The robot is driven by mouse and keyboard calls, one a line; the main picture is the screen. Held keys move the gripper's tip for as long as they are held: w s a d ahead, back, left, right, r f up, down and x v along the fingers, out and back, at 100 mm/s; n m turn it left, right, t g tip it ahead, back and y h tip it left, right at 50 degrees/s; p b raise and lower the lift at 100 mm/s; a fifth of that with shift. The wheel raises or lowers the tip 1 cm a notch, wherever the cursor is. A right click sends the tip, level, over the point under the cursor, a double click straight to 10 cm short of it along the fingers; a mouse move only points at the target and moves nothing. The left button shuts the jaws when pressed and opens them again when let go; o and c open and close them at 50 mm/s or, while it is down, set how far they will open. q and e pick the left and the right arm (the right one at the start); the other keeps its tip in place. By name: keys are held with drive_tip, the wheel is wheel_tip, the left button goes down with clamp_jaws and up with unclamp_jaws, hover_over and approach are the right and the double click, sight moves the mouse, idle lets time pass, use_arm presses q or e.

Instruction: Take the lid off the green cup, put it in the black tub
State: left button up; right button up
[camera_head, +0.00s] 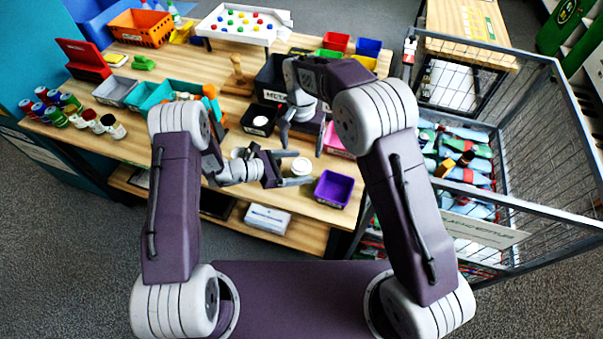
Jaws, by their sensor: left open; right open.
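A small container with a round white top (301,166) stands near the table's front edge; I cannot make out a green cup body under it. My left gripper (292,168) is open, its fingers pointing right toward this white top; contact cannot be told. A small black tub (259,130) stands behind my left gripper, with a round whitish thing (260,121) in it. A larger black bin (268,92) with a white label stands behind that. My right gripper (302,140) is open, pointing down over the table behind the white top, and appears empty.
A purple bin (334,189) sits just right of the white top. Several cans (80,117) stand at the left. A pink bin (336,142) is partly hidden by my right arm. A wire cage cart (530,130) with bottles stands at the right.

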use_arm(q)
clamp_jaws()
drive_tip(key=shift+c, duration=0.5)
unclamp_jaws()
